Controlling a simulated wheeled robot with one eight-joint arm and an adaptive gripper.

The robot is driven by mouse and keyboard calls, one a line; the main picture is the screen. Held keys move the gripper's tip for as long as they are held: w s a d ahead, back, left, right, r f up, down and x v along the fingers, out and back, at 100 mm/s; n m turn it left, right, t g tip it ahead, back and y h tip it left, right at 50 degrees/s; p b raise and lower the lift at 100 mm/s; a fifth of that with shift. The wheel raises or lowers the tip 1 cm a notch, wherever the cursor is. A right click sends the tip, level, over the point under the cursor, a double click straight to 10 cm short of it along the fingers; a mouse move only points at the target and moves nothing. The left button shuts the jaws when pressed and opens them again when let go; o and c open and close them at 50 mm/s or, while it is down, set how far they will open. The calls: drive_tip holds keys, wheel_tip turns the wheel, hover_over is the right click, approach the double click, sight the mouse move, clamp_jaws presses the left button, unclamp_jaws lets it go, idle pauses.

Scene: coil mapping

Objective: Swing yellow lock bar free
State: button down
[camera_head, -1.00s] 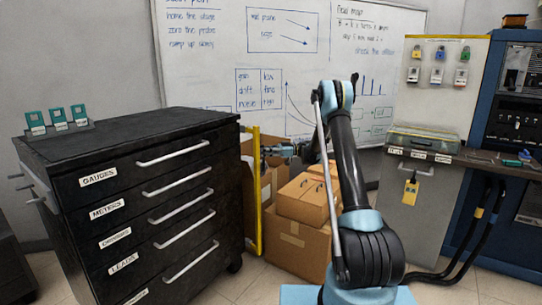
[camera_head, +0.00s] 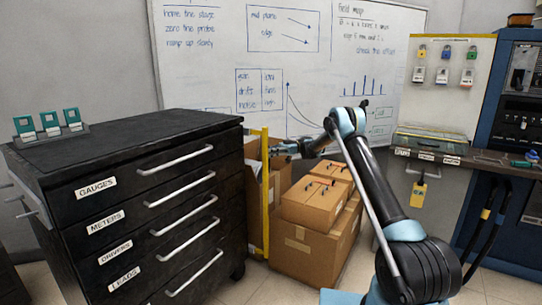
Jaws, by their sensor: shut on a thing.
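The yellow lock bar (camera_head: 265,205) stands upright at the right front edge of the black drawer cabinet (camera_head: 140,124), with a narrow gap between them. A short yellow piece at its top reaches toward the cabinet. My gripper (camera_head: 272,152) comes in from the right and is shut on the yellow lock bar in its upper part. The fingers are small and dark here, so their exact hold is hard to see. The drawers, with labels such as GAUGES and METERS, all look closed.
Stacked cardboard boxes (camera_head: 300,248) stand right of the bar, below my arm. Teal items (camera_head: 48,124) stand on the cabinet top. Some floor is free in front.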

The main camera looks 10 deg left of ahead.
drive_tip(key=shift+w+d, duration=0.15)
drive_tip(key=shift+d, duration=0.15)
drive_tip(key=c, duration=1.7)
unclamp_jaws()
drive_tip(key=shift+d, duration=0.1)
drive_tip(key=shift+o, duration=0.2)
